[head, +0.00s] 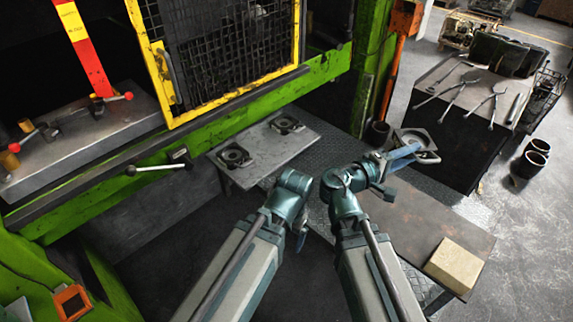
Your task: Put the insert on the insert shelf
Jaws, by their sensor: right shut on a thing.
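My right gripper (407,156) is shut on an insert (415,137), a dark square plate with a round ring. It holds the insert at the upper right of my arms, between the brown table and the tool bench. A grey shelf (262,156) in front of the green press looks like the insert shelf. Two similar dark inserts rest on it, one at its left (235,155) and one at its far right (286,123). My left arm is bent low in front of the shelf. Its gripper is mostly hidden behind the arm, so its jaws do not show.
A brown table (405,220) bears a tan block (454,265) at its right end. A dark tool bench (456,92) with tongs stands at the upper right. The green press (215,122) has a yellow-framed mesh guard (225,45). Black pots (530,160) stand on the floor.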

